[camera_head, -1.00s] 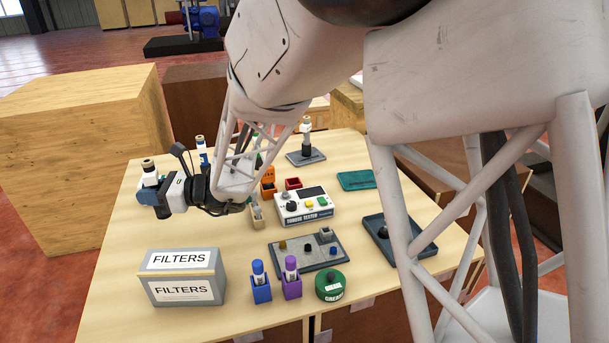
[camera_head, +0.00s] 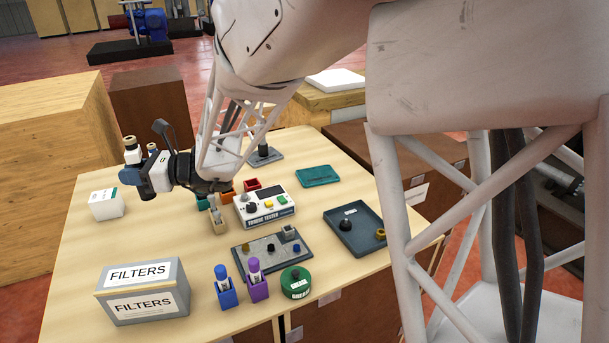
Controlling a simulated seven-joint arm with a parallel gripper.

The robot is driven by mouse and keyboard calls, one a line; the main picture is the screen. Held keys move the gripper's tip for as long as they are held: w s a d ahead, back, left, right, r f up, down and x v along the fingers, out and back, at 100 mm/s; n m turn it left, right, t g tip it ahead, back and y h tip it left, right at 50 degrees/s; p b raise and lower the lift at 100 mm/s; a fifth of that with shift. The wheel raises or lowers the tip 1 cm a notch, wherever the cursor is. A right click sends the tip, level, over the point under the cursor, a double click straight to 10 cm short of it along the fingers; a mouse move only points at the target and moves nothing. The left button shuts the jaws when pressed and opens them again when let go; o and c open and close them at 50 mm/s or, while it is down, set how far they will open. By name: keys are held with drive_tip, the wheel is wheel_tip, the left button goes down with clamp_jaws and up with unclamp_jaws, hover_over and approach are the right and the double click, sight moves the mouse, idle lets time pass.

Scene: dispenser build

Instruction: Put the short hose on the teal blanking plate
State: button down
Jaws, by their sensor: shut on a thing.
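The teal blanking plate (camera_head: 318,176) lies flat on the table, right of the torque tester, with its top bare. My gripper (camera_head: 132,172) is at the left, above the table and far from the plate. It is shut on an upright white cylinder (camera_head: 132,155) with a black band and a tan top. The fingers hide its lower part, and I cannot tell for sure that it is the short hose. A similar white and blue cylinder (camera_head: 152,149) stands just behind the gripper.
A white box (camera_head: 106,205) stands below the gripper. The FILTERS box (camera_head: 143,298), torque tester (camera_head: 265,207), grey fixture board (camera_head: 262,262), green grease tin (camera_head: 295,283) and dark tray (camera_head: 335,215) are on the table.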

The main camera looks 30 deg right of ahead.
drive_tip(key=w+d+m+t+h, duration=0.25)
drive_tip(key=d+m+t, duration=0.2)
drive_tip(key=d, duration=1.95)
drive_tip(key=s+d+m+t+h, duration=0.2)
drive_tip(key=s+d+h, duration=0.15)
drive_tip(key=d, duration=0.75)
drive_tip(key=s+d+m+t+h, duration=0.1)
drive_tip(key=s+d+t+h, duration=0.2)
drive_tip(key=d, duration=0.8)
wheel_tip(320, 180, down, 9)
drive_tip(key=y, duration=0.1)
drive_tip(key=shift+s+a+r, duration=0.15)
drive_tip(key=shift+s, duration=0.3)
drive_tip(key=shift+w, duration=0.15)
hover_over(313, 172)
drive_tip(key=shift+f, duration=0.7)
drive_tip(key=shift+f, duration=1.8)
